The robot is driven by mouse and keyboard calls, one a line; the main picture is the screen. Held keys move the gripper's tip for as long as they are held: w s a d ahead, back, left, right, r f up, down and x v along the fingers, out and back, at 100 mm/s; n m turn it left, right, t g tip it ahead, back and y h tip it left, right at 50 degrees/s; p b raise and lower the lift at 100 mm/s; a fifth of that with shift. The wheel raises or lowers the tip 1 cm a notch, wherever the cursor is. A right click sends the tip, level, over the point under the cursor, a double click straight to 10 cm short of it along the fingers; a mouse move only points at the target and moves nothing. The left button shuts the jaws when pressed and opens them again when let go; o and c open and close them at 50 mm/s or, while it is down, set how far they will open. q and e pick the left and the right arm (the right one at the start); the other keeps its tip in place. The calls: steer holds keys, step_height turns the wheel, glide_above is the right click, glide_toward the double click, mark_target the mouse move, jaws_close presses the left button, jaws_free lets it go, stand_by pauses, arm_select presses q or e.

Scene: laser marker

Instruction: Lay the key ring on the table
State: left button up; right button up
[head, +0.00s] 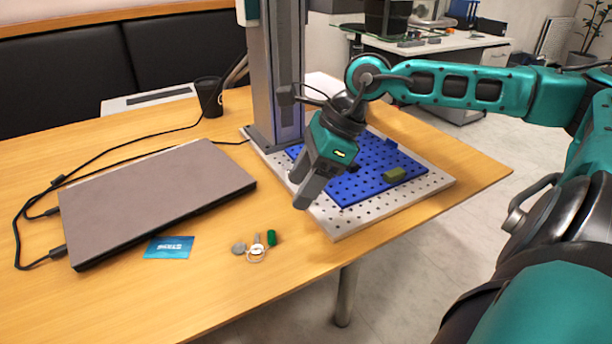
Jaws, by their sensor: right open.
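The key ring (257,251) lies on the wooden table (190,293), near its front edge. It looks like a thin ring with a small key-like piece, next to a grey disc (239,248) and a green piece (272,238); whether these are joined to it I cannot tell. My right gripper (300,190) is open, above and to the upper right of the key ring, over the left edge of the perforated plate. It is apart from the key ring. My left gripper is not in view.
A closed laptop (155,195) and a blue card (169,247) lie left of the key ring. The laser marker's column (276,75) stands behind my gripper, on a grey perforated base (340,229) with a blue plate (352,187). A small olive block (394,174) sits on the blue plate. Bare table lies in front.

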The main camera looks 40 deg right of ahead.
steer(key=shift+s+d+r, duration=0.1)
steer(key=shift+d+r, duration=0.05)
steer(key=shift+r, duration=0.3)
stand_by(0.4)
